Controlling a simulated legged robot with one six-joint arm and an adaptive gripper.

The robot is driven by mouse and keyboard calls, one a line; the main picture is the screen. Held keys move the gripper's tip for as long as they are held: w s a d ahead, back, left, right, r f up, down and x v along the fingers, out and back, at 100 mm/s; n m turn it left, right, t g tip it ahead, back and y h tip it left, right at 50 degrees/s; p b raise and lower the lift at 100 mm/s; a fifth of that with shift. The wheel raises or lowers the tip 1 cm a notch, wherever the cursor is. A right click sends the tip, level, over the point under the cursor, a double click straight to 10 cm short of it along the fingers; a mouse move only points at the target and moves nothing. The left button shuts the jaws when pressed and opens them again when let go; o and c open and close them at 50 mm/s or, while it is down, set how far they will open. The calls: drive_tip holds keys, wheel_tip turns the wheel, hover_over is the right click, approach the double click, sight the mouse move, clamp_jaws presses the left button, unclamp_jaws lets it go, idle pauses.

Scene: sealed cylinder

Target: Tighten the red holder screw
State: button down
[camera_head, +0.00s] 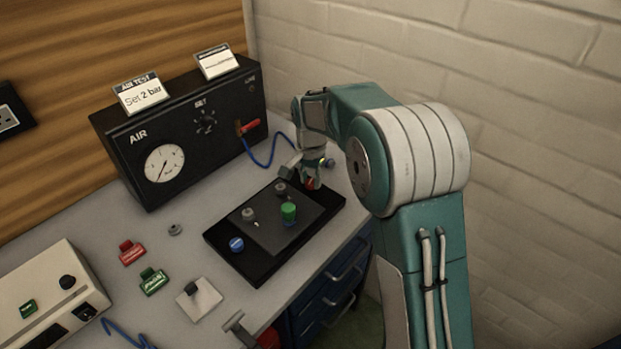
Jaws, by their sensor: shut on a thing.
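A black holder plate (216,238) lies on the bench with a grey inner panel (268,236). A green cylinder (289,212) stands on the panel, with grey knob-like parts beside it. The red holder screw (310,184) shows as a small red patch at the plate's far right corner, mostly hidden by my gripper (305,178). My gripper points down over that corner and is shut on the red screw. I cannot see how deep the screw sits.
A black AIR box (190,130) with gauge, dial, red lever (249,126) and blue hose (270,163) stands behind. Red (131,252) and green (153,281) tags, a grey ring and a white plate (199,299) lie left. A brick wall is at right.

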sight(309, 181)
drive_tip(key=shift+w+a+r+m, duration=0.1)
drive_tip(key=shift+r+m, duration=0.05)
drive_tip(key=shift+m, duration=0.8)
drive_tip(key=shift+r+m, duration=0.1)
drive_tip(key=shift+m, duration=0.85)
drive_tip(key=shift+c, duration=1.9)
unclamp_jaws()
drive_tip(key=shift+a+f, duration=0.1)
wheel_tip(309, 181, up, 12)
drive_tip(key=shift+f, duration=0.1)
